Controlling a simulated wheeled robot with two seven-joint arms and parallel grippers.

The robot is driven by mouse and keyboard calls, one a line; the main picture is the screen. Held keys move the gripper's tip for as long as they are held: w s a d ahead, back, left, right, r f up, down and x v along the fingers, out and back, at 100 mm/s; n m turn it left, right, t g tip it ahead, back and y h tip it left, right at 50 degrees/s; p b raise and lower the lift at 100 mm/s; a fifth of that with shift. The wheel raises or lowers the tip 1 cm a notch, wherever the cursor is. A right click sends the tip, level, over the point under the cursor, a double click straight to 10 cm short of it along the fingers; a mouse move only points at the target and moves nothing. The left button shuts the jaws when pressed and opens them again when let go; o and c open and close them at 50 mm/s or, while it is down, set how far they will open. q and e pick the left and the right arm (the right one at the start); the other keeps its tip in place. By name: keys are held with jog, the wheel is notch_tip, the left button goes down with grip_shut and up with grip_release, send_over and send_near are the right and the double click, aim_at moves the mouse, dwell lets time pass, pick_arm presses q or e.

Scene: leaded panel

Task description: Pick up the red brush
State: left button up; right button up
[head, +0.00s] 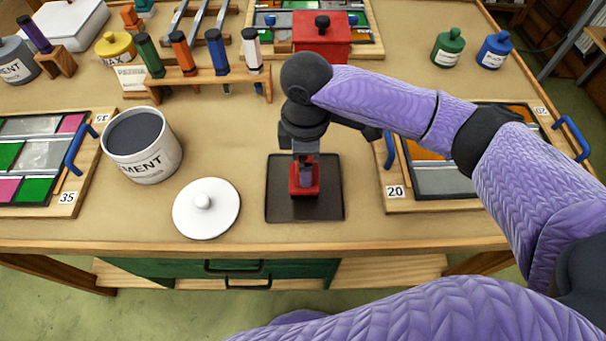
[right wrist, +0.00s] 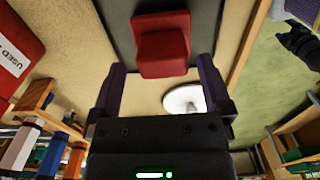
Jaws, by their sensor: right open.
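A red piece (head: 304,191), with a wide base and a smaller raised block, stands on a dark square mat (head: 275,203) near the table's front edge. It is the only red thing by my gripper, and I see no bristles on it. In the right wrist view the red piece (right wrist: 162,50) lies just ahead of the fingers, between their lines. My right gripper (head: 304,170) points down right over it. In the right wrist view my right gripper (right wrist: 163,72) has its fingers spread apart, with nothing clamped.
Left of the mat are a white lid (head: 222,222) and an open cement pot (head: 142,150). Behind stand a wooden rack (head: 190,80) with several colored handles and a red lidded box (head: 325,42). Panel boards (head: 398,206) lie right and left (head: 66,205).

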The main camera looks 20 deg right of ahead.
notch_tip(320, 180, down, 4)
jog(key=shift+s+a+r+b, duration=0.1)
jog(key=shift+s+r+b, duration=0.05)
jog(key=shift+b, duration=0.5)
jog(key=shift+c, duration=0.5)
jog(key=c, duration=0.9)
notch_tip(320, 180, up, 9)
jog(key=p, duration=0.3)
jog(key=shift+r+p, duration=0.1)
jog(key=shift+p, duration=0.3)
jog(key=shift+r, duration=0.5)
